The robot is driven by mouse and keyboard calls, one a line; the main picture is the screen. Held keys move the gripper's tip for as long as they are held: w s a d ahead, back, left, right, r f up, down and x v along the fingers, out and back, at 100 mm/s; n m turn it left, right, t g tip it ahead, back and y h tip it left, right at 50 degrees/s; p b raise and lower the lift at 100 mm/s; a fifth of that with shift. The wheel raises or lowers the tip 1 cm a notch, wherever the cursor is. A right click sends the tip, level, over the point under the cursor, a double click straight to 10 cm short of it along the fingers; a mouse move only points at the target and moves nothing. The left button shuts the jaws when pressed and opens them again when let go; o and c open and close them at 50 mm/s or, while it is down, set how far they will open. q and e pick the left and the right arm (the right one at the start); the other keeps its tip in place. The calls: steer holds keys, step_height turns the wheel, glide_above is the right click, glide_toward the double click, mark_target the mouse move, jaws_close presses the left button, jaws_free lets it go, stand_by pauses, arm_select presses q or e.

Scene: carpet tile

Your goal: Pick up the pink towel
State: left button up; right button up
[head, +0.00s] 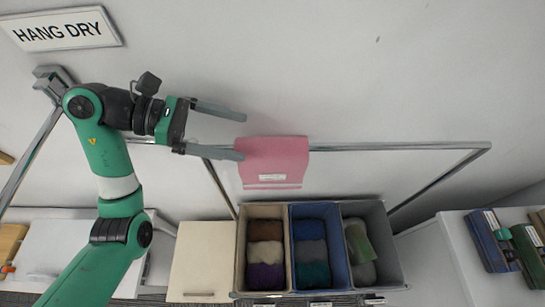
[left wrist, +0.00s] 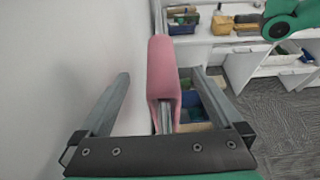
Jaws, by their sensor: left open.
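The pink towel (head: 272,162) hangs folded over a metal rail along the wall in the head view, with a small white label near its lower edge. My left gripper (head: 243,135) is open, its fingers pointing right toward the towel's left edge. In the left wrist view the towel (left wrist: 163,75) shows edge-on beyond and between the two open fingers (left wrist: 165,90), draped over the rail. The lower finger looks close to the towel in the head view; I cannot tell whether it touches. My right gripper is not in view.
Below the towel stands a three-part bin (head: 240,245) holding rolled cloths. A cream cabinet (head: 203,255) is left of it, and a white shelf (head: 470,265) with folded items is at the right. A HANG DRY sign (head: 60,30) is on the wall.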

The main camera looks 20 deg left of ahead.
mark_target(267, 142)
arm_select(q)
steer(key=shift+w+d+f, duration=0.15)
steer(key=shift+d+f, duration=0.05)
steer(key=shift+d, duration=0.35)
steer(key=p+x, duration=0.1)
steer(key=x, duration=0.3)
steer(key=shift+d+r+p, duration=0.1)
steer(key=shift+r+p, duration=0.05)
steer(key=shift+p, duration=0.2)
steer(key=shift+w+d+f, duration=0.15)
steer(key=shift+d+f, duration=0.05)
steer(key=shift+d, duration=0.05)
jaws_close()
